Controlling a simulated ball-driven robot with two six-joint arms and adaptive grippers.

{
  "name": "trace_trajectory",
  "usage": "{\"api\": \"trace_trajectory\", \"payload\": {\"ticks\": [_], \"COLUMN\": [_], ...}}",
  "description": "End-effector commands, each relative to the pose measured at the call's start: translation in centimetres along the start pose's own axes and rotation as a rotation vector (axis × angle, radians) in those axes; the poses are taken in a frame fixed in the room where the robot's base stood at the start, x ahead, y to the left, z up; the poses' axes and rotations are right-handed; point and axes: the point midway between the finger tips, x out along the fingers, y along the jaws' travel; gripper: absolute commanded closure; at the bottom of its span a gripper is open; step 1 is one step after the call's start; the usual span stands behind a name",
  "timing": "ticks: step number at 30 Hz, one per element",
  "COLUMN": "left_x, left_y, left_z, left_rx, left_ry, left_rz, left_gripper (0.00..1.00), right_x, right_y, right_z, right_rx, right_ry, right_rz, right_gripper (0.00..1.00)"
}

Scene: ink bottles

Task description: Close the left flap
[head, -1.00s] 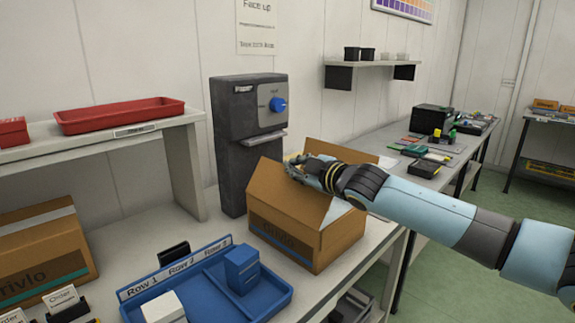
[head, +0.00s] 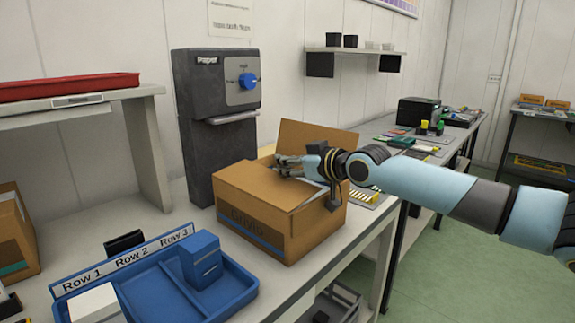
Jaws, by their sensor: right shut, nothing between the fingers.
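The open cardboard box (head: 262,232) stands on the bench in the head view. Its left flap (head: 252,186) lies nearly flat over the top of the box. Another flap (head: 318,140) at the back stands up. My right gripper (head: 290,166) is shut and empty, and its fingers rest on or just over the inner edge of the left flap. I cannot tell whether they touch. My right wrist hides part of the box's right side and opening. My left gripper is not in view.
A blue tray (head: 237,291) with row labels stands in front of the box and holds a blue box and a white box. A dark grey paper dispenser (head: 190,160) stands behind at left. A red tray (head: 70,86) sits on the raised shelf.

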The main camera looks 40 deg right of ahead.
Motion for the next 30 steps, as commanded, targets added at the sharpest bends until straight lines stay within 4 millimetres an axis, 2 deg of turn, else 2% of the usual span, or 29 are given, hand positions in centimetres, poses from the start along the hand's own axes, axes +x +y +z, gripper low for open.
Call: {"api": "trace_trajectory", "payload": {"ticks": [7,23,26,30], "left_x": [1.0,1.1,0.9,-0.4], "left_y": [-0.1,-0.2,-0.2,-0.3], "left_z": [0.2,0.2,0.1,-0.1], "left_rx": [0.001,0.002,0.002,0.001], "left_ry": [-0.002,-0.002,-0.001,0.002], "left_rz": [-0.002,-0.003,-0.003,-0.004], "left_gripper": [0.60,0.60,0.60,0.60], "right_x": [0.2,0.2,0.2,-0.1], "right_y": [-0.2,-0.2,-0.2,-0.1], "right_z": [0.8,0.9,0.7,-0.8], "right_rx": [-0.003,-0.004,-0.004,-0.003], "right_ry": [0.000,0.000,0.000,0.002], "right_rz": [0.000,0.001,0.001,0.003], "right_gripper": [1.00,1.00,1.00,1.00]}}
